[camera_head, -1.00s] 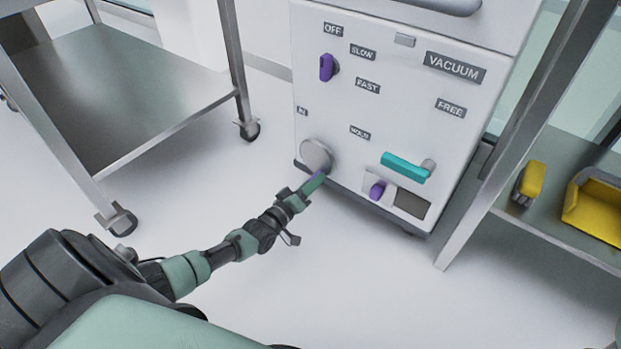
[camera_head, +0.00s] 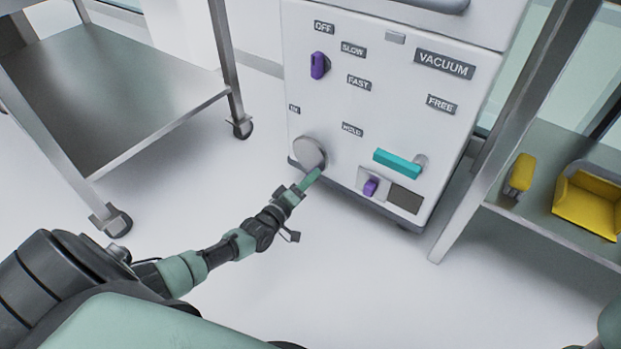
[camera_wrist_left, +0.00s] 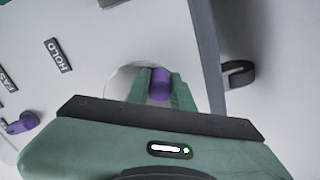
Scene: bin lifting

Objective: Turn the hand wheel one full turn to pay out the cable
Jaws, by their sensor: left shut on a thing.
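The hand wheel (camera_head: 309,152) is a grey disc low on the left of the white cabinet's front, partly behind my gripper in the head view. In the left wrist view the pale wheel (camera_wrist_left: 122,82) shows behind the fingers. Its purple handle (camera_wrist_left: 159,84) sits between the two green fingers. My left gripper (camera_head: 312,178) is shut on this handle at the wheel's lower edge; it also shows in the left wrist view (camera_wrist_left: 160,88). The handle is hidden by the fingers in the head view. No cable can be made out. My right gripper is out of view.
The cabinet (camera_head: 390,110) also carries a purple knob (camera_head: 319,65), a teal lever (camera_head: 397,162) and a small purple switch (camera_head: 370,187). A metal cart (camera_head: 120,90) stands left. A shelf with yellow bins (camera_head: 590,205) stands right. The floor in front is clear.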

